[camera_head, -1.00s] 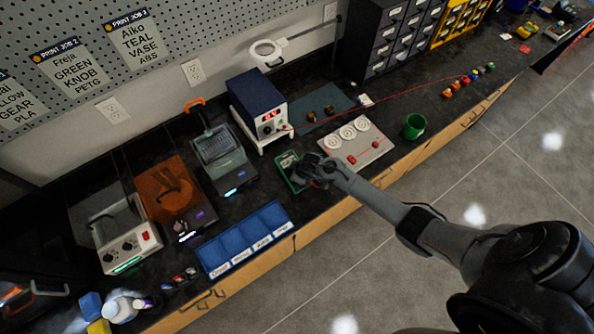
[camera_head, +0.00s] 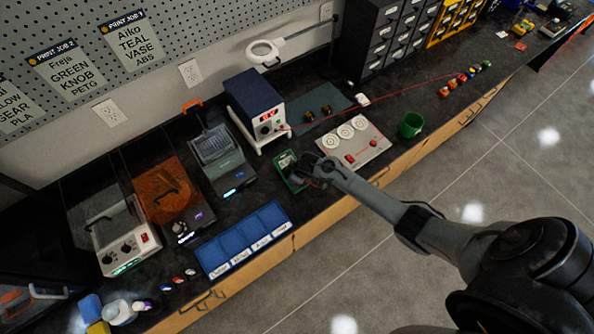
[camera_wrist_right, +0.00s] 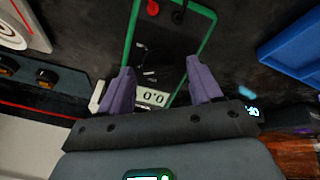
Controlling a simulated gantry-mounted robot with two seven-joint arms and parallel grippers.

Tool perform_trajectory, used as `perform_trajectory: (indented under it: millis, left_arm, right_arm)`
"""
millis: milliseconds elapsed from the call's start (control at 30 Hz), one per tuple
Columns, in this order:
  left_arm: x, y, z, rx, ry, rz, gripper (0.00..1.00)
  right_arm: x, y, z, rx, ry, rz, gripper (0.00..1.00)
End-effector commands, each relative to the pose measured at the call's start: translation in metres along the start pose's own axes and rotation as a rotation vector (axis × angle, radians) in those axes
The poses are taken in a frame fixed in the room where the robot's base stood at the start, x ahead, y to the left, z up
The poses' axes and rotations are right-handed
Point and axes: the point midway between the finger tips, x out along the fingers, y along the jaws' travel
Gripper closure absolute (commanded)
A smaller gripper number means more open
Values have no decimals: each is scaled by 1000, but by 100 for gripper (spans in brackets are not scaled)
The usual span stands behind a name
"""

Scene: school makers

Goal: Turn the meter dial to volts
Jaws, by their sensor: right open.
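The meter (camera_head: 284,162) is a dark panel with a green frame, lying on the black bench. In the right wrist view the meter (camera_wrist_right: 207,32) shows its green edges, a display reading 0.0 (camera_wrist_right: 153,97), and a red and a black jack at the far end. A dark shape on its face lies between my fingers; I cannot clearly make out the dial or its setting. My right gripper (camera_wrist_right: 161,68) is open, its two purple-grey fingers apart over the meter. In the head view my right gripper (camera_head: 312,174) covers part of the meter. My left gripper is not in view.
A blue bin tray (camera_head: 243,240) stands to the left. A white board with round dials (camera_head: 362,152) and a green cup (camera_head: 411,126) are on the right. A power supply (camera_head: 257,107) stands behind on a white stand, with a red lead running right.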

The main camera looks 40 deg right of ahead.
Motion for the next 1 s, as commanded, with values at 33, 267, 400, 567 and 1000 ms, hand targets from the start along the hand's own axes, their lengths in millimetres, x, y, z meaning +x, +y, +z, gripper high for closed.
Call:
perform_trajectory:
  millis: [33, 267, 400, 567, 1000]
  left_arm:
    - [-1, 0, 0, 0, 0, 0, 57]
    - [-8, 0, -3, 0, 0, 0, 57]
    - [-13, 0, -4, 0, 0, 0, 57]
    - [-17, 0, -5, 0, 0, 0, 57]
    - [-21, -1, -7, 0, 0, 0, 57]
  right_arm:
    - [-3, 0, 0, 0, 1, 0, 36]
    - [-30, 1, 0, 0, 1, 1, 36]
    - [-54, 0, 0, -1, 2, 0, 36]
    - [-80, 0, 0, 0, 1, 0, 36]
    - [-107, 0, 0, 0, 0, 0, 36]
